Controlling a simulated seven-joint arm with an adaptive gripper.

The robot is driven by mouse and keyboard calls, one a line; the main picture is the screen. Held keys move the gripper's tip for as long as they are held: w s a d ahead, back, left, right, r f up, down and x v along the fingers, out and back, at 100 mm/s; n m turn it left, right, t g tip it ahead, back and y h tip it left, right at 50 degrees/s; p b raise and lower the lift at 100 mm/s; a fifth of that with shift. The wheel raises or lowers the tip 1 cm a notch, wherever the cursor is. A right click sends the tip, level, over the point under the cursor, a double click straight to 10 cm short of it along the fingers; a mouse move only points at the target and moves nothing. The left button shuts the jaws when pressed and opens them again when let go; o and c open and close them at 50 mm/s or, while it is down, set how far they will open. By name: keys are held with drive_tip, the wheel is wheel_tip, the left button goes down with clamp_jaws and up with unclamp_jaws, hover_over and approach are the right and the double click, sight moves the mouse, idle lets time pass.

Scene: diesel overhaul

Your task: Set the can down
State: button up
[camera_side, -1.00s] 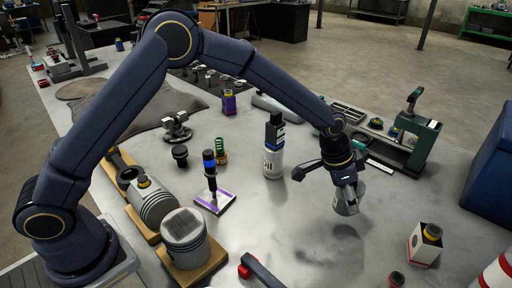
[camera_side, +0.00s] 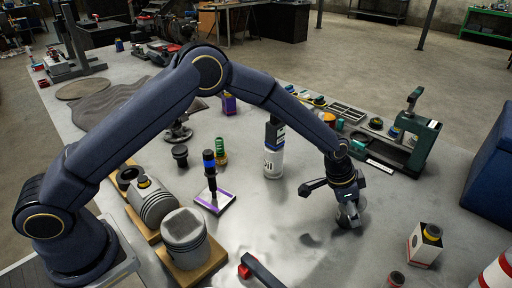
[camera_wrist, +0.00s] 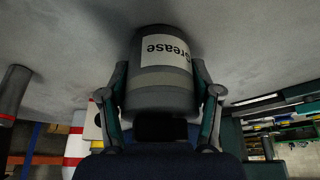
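A grey can (camera_wrist: 160,95) with a white label reading "Grease" sits between the two fingers of my gripper (camera_wrist: 160,82) in the wrist view, and the fingers press its sides. In the side view my gripper (camera_side: 349,211) points down low over the right part of the grey table (camera_side: 300,255). The can (camera_side: 349,217) is mostly hidden by the fingers there. Its far end is close to the table surface with a dark shadow beside it; I cannot tell whether it touches.
A green tool stand (camera_side: 422,150) is behind. Bare table lies around the can.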

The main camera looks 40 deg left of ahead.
drive_tip(key=o, duration=0.3)
drive_tip(key=s+a+r+n+y, duration=0.1)
drive_tip(key=s+a+r, duration=0.3)
drive_tip(key=a+r, duration=0.3)
drive_tip(key=s+a+r+n+t, duration=0.1)
drive_tip(key=s+a+r, duration=0.3)
drive_tip(key=r, duration=0.5)
drive_tip(key=s+a+r+n+y, duration=0.1)
drive_tip(key=s+a+r, duration=0.45)
drive_tip(key=r, duration=0.25)
drive_tip(key=s+a+n, duration=0.3)
drive_tip(key=s+a, duration=0.2)
drive_tip(key=s, duration=0.4)
drive_tip(key=s+a+n+t+y, duration=0.1)
drive_tip(key=s+a+n, duration=0.2)
drive_tip(key=s+a, duration=0.3)
drive_tip(key=s, duration=0.3)
drive_tip(key=shift+s+a+r, duration=0.2)
drive_tip(key=shift+s+a, duration=0.05)
